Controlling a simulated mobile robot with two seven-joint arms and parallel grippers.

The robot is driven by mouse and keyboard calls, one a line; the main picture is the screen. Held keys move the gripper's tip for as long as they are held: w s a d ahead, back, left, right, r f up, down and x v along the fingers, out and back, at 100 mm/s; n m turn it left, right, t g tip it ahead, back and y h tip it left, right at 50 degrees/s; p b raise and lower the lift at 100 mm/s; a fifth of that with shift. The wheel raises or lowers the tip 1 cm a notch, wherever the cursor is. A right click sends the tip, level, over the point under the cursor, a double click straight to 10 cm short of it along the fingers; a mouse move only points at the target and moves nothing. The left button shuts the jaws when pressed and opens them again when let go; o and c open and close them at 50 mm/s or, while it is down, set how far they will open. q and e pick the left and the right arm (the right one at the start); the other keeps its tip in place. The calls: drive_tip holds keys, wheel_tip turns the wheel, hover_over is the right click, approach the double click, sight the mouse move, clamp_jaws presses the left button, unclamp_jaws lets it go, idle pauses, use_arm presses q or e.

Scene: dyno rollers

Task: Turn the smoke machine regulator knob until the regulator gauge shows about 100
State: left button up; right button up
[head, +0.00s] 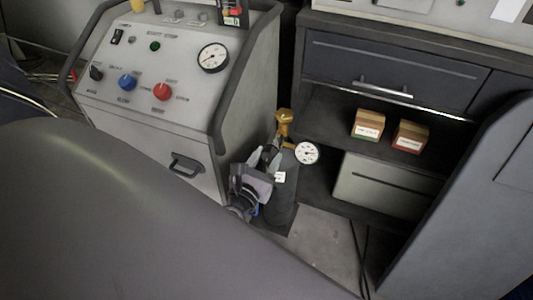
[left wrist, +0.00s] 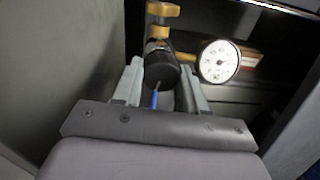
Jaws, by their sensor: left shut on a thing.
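In the head view the gripper hides most of the knob. My right gripper is not in view.
A brass valve (head: 284,117) tops the bottle. The smoke machine (head: 190,125), with its own gauge (head: 212,57) and coloured knobs, stands close on the left. A dark cabinet (head: 395,70) with two small boxes on its shelf stands right. Cables lie on the floor.

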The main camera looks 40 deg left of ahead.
use_arm(q)
drive_tip(key=shift+r+m+p, duration=0.2)
drive_tip(key=shift+m+p, duration=0.25)
drive_tip(key=shift+m, duration=0.65)
drive_tip(key=o, duration=1.1)
drive_tip(key=shift+f, duration=0.1)
drive_tip(key=shift+c, duration=0.2)
